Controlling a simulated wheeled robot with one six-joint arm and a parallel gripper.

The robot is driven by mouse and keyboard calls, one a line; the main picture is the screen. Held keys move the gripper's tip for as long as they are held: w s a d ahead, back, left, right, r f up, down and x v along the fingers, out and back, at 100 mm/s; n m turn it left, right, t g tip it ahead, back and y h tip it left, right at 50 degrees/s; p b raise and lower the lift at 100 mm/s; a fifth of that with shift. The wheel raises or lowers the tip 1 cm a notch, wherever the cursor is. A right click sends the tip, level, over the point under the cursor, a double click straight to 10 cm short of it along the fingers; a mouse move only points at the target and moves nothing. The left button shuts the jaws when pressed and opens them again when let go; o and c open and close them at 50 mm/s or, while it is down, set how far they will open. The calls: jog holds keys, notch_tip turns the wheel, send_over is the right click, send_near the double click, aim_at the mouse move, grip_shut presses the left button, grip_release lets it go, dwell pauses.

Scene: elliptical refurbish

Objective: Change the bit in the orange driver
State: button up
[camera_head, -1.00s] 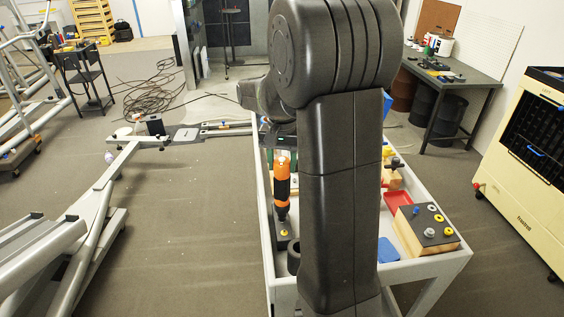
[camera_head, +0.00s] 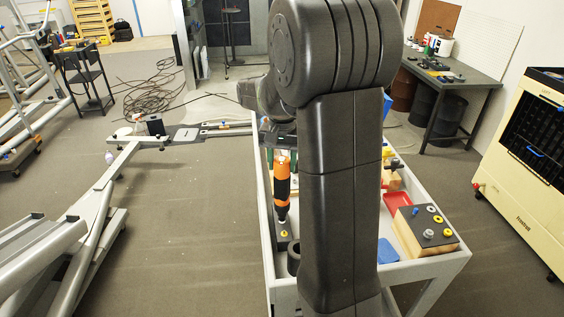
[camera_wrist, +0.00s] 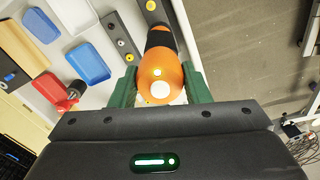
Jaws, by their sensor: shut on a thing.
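The orange driver (camera_head: 282,188) stands nearly upright, nose down, at the cart's left side, with a pale metal tip at its lower end. My gripper (camera_wrist: 161,88) is shut on it, with the green fingers on both sides of its orange rear end in the wrist view. In the head view, my arm hides part of the gripper. A dark strip with a yellow ring (camera_head: 284,233) lies just below the driver's tip. Whether tip and strip touch is unclear. A dark strip with yellow and grey round pieces also shows in the wrist view (camera_wrist: 117,35).
The grey cart (camera_head: 448,266) carries a red tray (camera_head: 397,210), a blue tray (camera_head: 387,251) and a dark-topped wooden block (camera_head: 421,238) with coloured round pieces. A grey frame (camera_head: 98,205) stands left of the cart, with open floor between. A workbench (camera_head: 458,78) stands behind right.

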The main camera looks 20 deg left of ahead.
jog(key=shift+r+p, duration=3.6)
jog(key=shift+r, duration=1)
